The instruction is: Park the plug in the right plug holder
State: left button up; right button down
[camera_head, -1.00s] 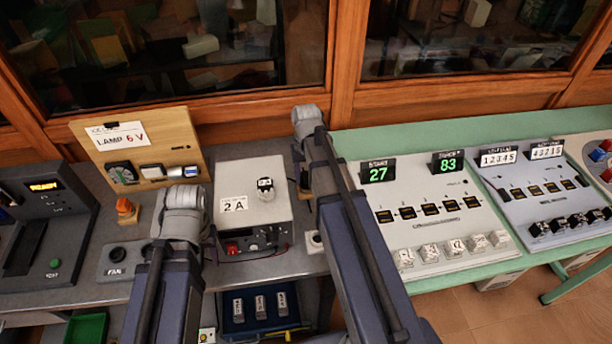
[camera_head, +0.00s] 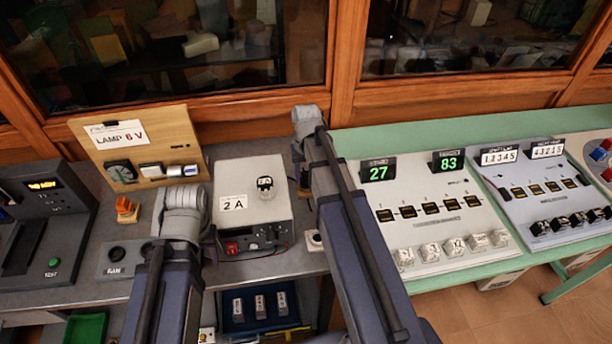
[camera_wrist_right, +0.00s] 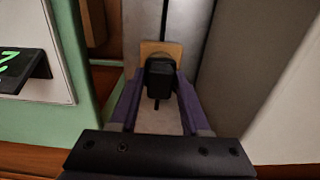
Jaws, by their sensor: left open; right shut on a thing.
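My right gripper (camera_wrist_right: 157,88) is shut on a black plug (camera_wrist_right: 159,72), held between its purple fingers. A light wooden block (camera_wrist_right: 161,47), which looks like the plug holder, shows right behind the plug in the right wrist view. I cannot tell whether the plug touches it or is seated. In the head view my right arm covers the gripper, the plug and most of that spot. My left gripper (camera_head: 182,215) is open over the bench beside the grey 2 A box; its wrist hides most of its fingers.
The grey 2 A box (camera_head: 252,192) stands between my arms. A wooden lamp board (camera_head: 140,150) and an orange part on a small wooden base (camera_head: 127,209) are at left. A sloped panel with number displays (camera_head: 425,215) is right of my right arm. Wooden window frames close the back.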

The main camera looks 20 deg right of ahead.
pick_arm(q)
jog(key=shift+f, duration=0.25)
pick_arm(e)
jog(key=shift+f, duration=0.3)
grip_release()
dwell(0.6)
pick_arm(q)
jog(key=shift+r, duration=0.1)
pick_arm(e)
jog(key=shift+r, duration=0.15)
jog(key=shift+r+p, duration=3.3)
jog(key=shift+r, duration=0.15)
pick_arm(q)
notch_tip(320, 180, up, 7)
jog(key=shift+s, duration=0.1)
pick_arm(e)
jog(key=shift+s+f, duration=0.1)
